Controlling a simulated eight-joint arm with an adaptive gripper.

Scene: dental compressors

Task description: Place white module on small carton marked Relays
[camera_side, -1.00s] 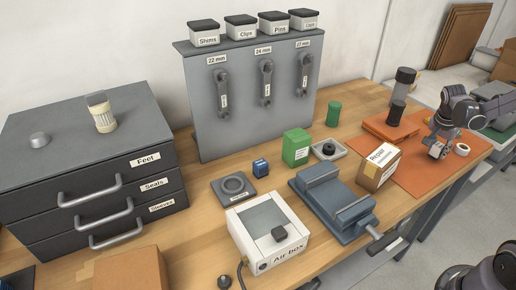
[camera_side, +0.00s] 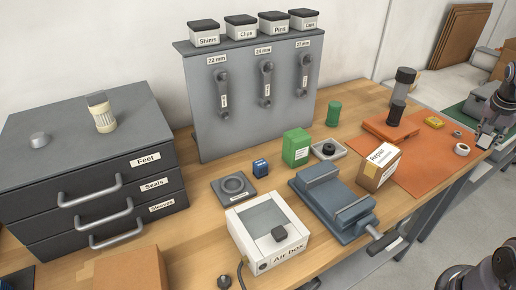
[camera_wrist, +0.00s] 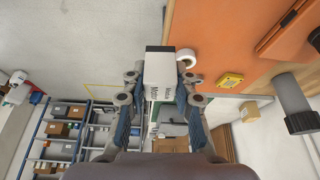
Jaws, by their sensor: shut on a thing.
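My gripper (camera_wrist: 160,100) is shut on a white module (camera_wrist: 158,72) with a dark end and printed lettering, held between the two fingers in the wrist view. In the side view my gripper (camera_side: 484,138) is at the far right, beyond the right edge of the orange mat; the module is too small to make out there. I cannot find a carton marked Relays. A small carton (camera_side: 370,174) beside the vise has a label that seems to read Repair. Cartons on the blue shelves in the wrist view are too small to read.
The orange mat (camera_side: 419,167) carries a white tape roll (camera_side: 462,149), a yellow part (camera_side: 434,122) and a dark cylinder on an orange block. A blue vise (camera_side: 334,205) stands near the table's front. Blue shelving (camera_wrist: 65,130) with cartons stands beyond the floor.

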